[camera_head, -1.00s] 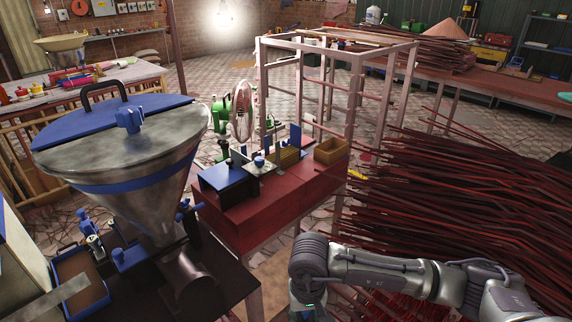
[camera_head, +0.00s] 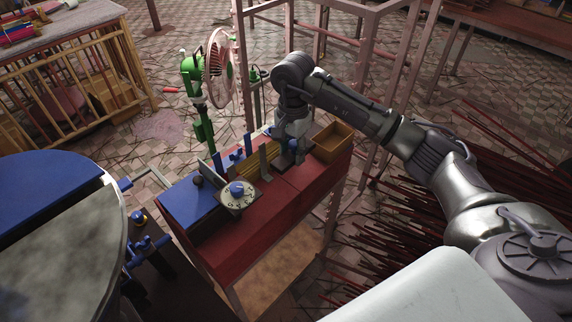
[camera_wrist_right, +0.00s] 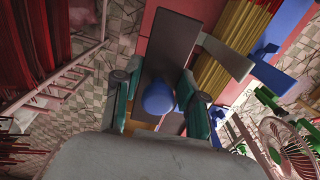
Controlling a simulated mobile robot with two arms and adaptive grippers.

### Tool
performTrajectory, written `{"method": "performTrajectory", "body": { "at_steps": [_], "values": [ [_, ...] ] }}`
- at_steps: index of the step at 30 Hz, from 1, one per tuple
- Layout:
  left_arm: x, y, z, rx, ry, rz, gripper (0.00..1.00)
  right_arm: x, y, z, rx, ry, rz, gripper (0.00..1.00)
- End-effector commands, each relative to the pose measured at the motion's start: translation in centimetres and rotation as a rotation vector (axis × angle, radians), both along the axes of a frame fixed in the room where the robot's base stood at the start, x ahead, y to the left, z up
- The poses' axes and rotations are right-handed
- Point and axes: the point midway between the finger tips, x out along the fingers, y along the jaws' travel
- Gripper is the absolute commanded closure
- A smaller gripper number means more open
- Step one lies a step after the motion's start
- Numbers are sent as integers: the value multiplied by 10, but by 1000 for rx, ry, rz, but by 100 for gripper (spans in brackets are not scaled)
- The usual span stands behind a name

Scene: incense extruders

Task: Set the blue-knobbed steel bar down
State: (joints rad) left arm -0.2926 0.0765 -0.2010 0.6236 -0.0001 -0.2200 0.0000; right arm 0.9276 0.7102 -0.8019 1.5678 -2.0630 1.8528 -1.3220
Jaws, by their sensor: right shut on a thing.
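My right gripper (camera_head: 292,148) is over the red bench (camera_head: 250,225), pointing down. In the right wrist view, its fingers (camera_wrist_right: 157,98) are on either side of a blue knob (camera_wrist_right: 158,97) and shut on it. The knob belongs to a dark grey steel bar (camera_wrist_right: 168,45), which extends from under the gripper toward the top of that view. In the head view the gripper mostly hides the bar, low by the bench top; I cannot tell whether it touches. My left gripper is not in view.
An open wooden box (camera_head: 336,142) stands right of the gripper. A green fan (camera_head: 205,95) and a metal frame stand behind.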

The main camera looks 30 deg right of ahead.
Motion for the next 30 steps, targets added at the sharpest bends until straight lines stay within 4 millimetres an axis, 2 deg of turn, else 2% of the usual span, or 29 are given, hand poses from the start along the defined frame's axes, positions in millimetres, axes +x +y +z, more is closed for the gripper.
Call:
{"method": "performTrajectory", "body": {
  "at_steps": [5, 12, 15, 18, 20, 23, 30],
  "values": [
    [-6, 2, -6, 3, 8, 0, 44, -14, -17, 4, 3, -7, -25, 100],
    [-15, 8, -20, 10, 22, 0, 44, -66, -48, 9, 5, -11, -25, 100],
    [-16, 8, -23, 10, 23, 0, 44, -84, -54, 12, 1, -7, -21, 100],
    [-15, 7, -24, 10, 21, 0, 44, -93, -56, 13, 0, -4, -18, 100],
    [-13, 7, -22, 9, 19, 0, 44, -92, -54, 12, 2, -2, -16, 100],
    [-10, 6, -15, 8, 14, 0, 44, -81, -45, 5, 5, -1, -14, 100],
    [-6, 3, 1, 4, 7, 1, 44, -38, -17, -25, 4, 0, -15, 100]
  ]
}}
